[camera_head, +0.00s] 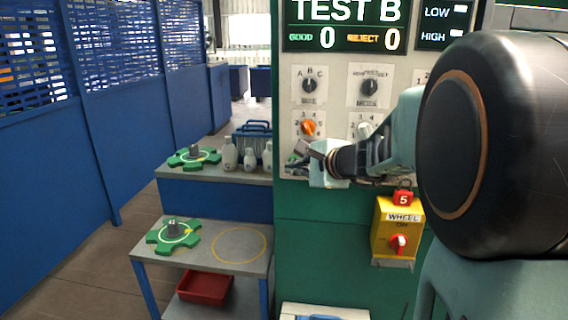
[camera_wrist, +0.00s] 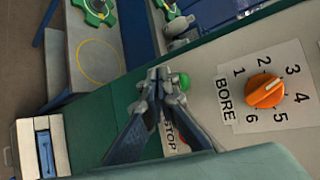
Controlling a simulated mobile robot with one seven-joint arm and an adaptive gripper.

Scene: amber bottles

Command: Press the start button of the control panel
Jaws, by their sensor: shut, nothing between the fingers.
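The control panel (camera_head: 341,112) is a pale face on a green cabinet, with a TEST B display and several knobs. My gripper (camera_head: 299,157) is at the lower left of this face in the head view, partly covering it. In the wrist view, my gripper (camera_wrist: 160,75) is shut and empty, its fingertips just left of a round green button (camera_wrist: 184,81). I cannot tell whether they touch it. The button's own label is not readable. A STOP label (camera_wrist: 168,131) and part of a red button (camera_wrist: 184,139) show behind the fingers.
An orange BORE knob (camera_wrist: 266,94) sticks out to the right of the green button. A yellow WHEEL switch box (camera_head: 396,232) hangs below the panel. A grey table (camera_head: 205,255) and a shelf with white bottles (camera_head: 230,155) stand to the left.

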